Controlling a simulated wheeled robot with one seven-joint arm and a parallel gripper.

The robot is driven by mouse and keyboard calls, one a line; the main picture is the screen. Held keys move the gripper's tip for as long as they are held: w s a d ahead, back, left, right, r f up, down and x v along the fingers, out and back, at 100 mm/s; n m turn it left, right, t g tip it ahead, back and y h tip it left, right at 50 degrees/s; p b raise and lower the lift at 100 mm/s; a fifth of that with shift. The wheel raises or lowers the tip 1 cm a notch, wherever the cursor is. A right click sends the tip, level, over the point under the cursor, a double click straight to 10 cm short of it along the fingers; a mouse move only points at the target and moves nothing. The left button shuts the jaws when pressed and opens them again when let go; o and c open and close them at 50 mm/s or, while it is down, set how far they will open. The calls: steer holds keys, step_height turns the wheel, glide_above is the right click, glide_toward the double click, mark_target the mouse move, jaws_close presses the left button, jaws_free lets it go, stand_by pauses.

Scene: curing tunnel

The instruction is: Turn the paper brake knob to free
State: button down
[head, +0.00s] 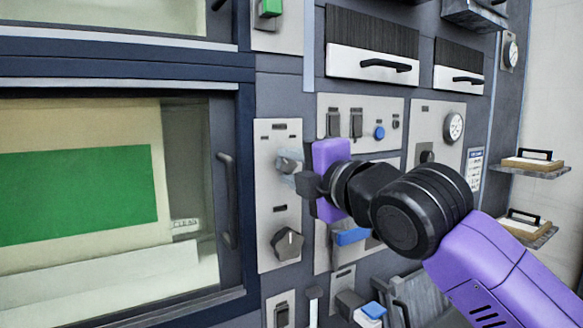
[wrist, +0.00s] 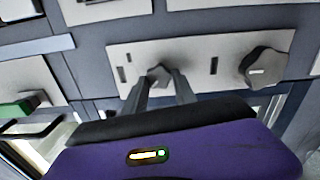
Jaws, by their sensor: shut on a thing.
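A pale upright panel (head: 268,190) carries two dark grey knobs, one above the other; their labels are too small to read, so I cannot tell by name which is the paper brake knob. My gripper (head: 292,167) is at the upper knob, which it mostly hides in the head view. In the wrist view my gripper's fingers (wrist: 161,90) stand on either side of the upper knob (wrist: 158,73) and are shut on it. The lower knob (head: 288,244) is free of the gripper and also shows in the wrist view (wrist: 265,67).
A window door with a dark handle (head: 228,200) lies left of the panel. A panel with switches and a blue button (head: 379,132) and a gauge (head: 453,126) are to the right. A green switch (head: 270,8) is above. Blue-capped parts (head: 373,310) sit below.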

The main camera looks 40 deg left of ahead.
steer(key=shift+f+n, duration=0.1)
steer(key=shift+n, duration=0.2)
steer(key=c, duration=1)
jaws_free()
steer(key=b+v, duration=0.1)
steer(key=v, duration=0.6)
steer(key=shift+s+d+b, duration=0.2)
steer(key=shift+d+b, duration=0.1)
steer(key=shift+d, duration=0.05)
